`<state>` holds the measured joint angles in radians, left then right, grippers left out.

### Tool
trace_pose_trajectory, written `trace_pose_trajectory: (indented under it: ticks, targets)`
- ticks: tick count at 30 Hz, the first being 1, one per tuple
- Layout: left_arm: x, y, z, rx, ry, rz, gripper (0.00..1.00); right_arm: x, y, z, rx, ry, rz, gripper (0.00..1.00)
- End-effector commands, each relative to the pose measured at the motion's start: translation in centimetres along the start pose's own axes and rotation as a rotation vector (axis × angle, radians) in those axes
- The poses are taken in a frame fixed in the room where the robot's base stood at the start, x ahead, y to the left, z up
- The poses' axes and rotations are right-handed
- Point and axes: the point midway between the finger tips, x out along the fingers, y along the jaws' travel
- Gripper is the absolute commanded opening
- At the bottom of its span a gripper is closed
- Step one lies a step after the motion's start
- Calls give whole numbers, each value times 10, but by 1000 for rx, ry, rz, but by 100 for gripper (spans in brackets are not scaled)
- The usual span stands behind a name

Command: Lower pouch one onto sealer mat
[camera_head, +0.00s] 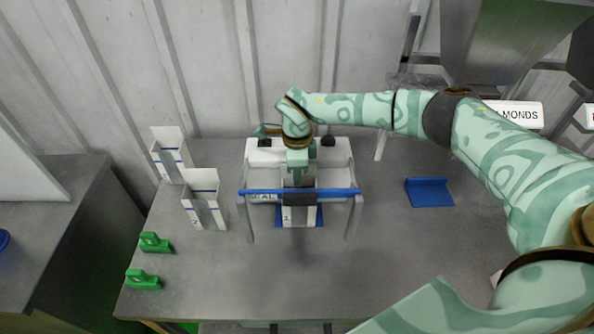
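A white pouch (299,215), which I take as pouch one, shows below the blue bar of the sealer and stands over the blue sealer mat (280,216). I cannot tell whether its base touches the mat. My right gripper (299,180) points down just behind the bar, above the pouch. Its fingertips are largely hidden by the bar and its dark middle block, so its grip is unclear. The sealer (261,155) is a white box with a blue bar (262,191) on grey side arms. My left gripper is out of view.
Two more white pouches (170,157) (203,203) stand open at the table's left. Two green clips (154,243) (143,280) lie at the left edge. A blue angled piece (429,192) lies right of the sealer. The front table area (240,285) is clear.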

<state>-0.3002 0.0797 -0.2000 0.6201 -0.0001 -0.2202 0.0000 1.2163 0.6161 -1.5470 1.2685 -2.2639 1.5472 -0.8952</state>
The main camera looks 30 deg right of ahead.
Motion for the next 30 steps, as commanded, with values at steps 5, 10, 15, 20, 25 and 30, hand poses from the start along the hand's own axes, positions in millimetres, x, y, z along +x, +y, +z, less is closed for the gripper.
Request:
trace_pose_trajectory:
  ticks: [5, 10, 15, 20, 25, 30]
  targets:
    - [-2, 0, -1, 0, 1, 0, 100, -27, -5, 0, 2, -5, -14, 28]
    - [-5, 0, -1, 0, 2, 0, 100, -73, -4, 0, 1, -6, -14, 28]
    - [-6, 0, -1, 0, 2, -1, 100, -118, -1, 0, 2, -4, -10, 28]
    - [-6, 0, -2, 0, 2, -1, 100, -148, 0, 0, 0, -4, -7, 28]
    - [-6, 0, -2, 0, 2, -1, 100, -162, 1, 0, 1, -2, -3, 28]
    - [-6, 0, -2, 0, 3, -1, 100, -164, 1, 0, 1, -1, -1, 28]
